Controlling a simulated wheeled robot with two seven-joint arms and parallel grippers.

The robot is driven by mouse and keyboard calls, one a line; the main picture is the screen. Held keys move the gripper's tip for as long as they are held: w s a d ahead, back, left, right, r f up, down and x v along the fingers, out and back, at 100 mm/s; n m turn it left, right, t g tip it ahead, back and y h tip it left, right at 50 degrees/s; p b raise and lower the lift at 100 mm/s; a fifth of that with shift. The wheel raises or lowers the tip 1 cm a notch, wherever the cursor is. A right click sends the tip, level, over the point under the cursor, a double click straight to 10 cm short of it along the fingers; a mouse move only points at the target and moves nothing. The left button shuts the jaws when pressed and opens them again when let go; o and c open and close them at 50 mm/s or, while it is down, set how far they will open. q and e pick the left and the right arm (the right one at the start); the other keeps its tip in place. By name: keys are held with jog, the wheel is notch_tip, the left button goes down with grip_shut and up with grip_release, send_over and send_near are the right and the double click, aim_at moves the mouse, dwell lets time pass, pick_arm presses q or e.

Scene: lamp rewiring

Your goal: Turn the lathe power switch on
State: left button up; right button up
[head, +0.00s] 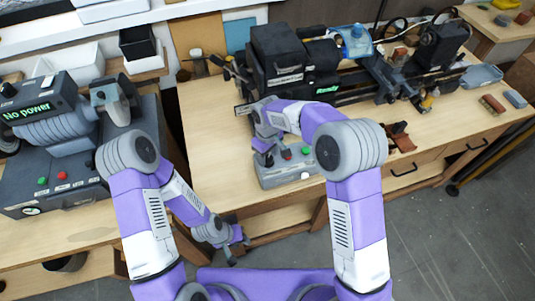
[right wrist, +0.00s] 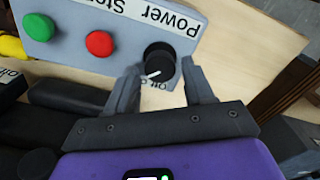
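The lathe (head: 290,60) stands on the wooden bench, with a green "Ready" display. In front of it is a grey control box (head: 285,178), also in the right wrist view (right wrist: 66,54). Its power switch (right wrist: 158,62) is a black round knob with a white pointer toward the lower left; upside-down "Power" and "Off/On" lettering is beside it. My right gripper (right wrist: 163,80) is open, its fingers on either side of the knob; contact is unclear. In the head view, my right gripper (head: 263,150) hides the knob. My left gripper (head: 236,243) hangs low by the bench, its opening unclear.
A red button (right wrist: 99,43) and a green button (right wrist: 38,27) sit beside the knob. Another machine (head: 60,130) at left reads "No power". Floor is clear at lower right.

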aim_at(268, 157)
jog(key=shift+o, duration=0.3)
jog(key=shift+f, duration=0.1)
notch_tip(268, 157, up, 8)
jog(key=shift+f, duration=0.15)
dwell(0.6)
